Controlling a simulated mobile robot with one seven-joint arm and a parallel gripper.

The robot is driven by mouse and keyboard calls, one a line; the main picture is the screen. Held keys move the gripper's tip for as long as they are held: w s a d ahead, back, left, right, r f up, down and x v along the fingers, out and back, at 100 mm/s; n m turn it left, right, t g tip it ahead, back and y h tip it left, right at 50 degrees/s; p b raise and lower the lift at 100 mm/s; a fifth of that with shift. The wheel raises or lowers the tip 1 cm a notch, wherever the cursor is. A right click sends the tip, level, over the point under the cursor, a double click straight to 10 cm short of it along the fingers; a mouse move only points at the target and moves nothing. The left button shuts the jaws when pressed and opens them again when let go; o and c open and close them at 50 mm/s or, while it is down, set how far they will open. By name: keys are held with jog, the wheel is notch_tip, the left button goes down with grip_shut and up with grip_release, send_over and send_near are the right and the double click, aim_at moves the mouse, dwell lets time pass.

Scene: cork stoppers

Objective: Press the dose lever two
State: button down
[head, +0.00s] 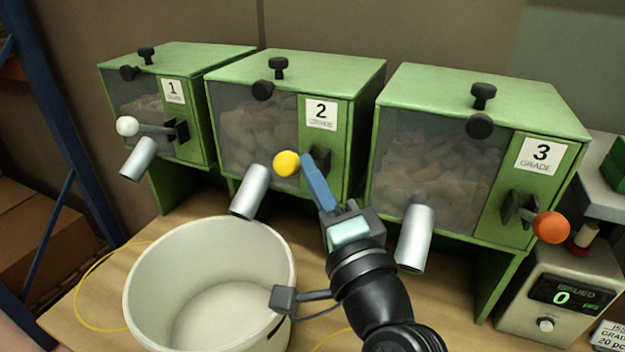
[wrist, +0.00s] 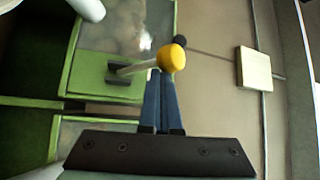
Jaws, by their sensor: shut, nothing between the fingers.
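Dispenser two (head: 352,128) is the middle green box, with a "2 GRADE" label and a clear front showing cork stoppers. Its lever ends in a yellow knob (head: 286,163); the knob also shows in the wrist view (wrist: 171,58), on a pale rod (wrist: 136,67). My gripper (head: 308,160) is shut and empty, its blue fingers together. The fingertips are right beside the knob, on its right in the head view. In the wrist view the fingertips (wrist: 163,78) reach the knob's lower edge; I cannot tell whether they touch it. Part of the lever rod is hidden in the head view.
Dispenser one (head: 197,120) has a white knob (head: 127,126); dispenser three (head: 560,125) has an orange knob (head: 551,227). Grey metal spouts hang below the fronts. A white bucket (head: 281,243) stands at the front left. A counter (head: 561,296) reading 0 is at right.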

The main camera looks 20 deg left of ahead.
jog(key=shift+s+f+b, duration=0.1)
jog(key=shift+f+b, duration=0.35)
jog(key=shift+b, duration=0.45)
notch_tip(320, 180, down, 7)
jog(key=n+y+b, duration=0.4)
jog(key=n+b, duration=0.1)
jog(key=b, duration=1.4)
jog(key=shift+s+r, duration=0.2)
jog(key=shift+t+b, duration=0.3)
jog(key=b+v, duration=0.2)
jog(key=v, duration=1.1)
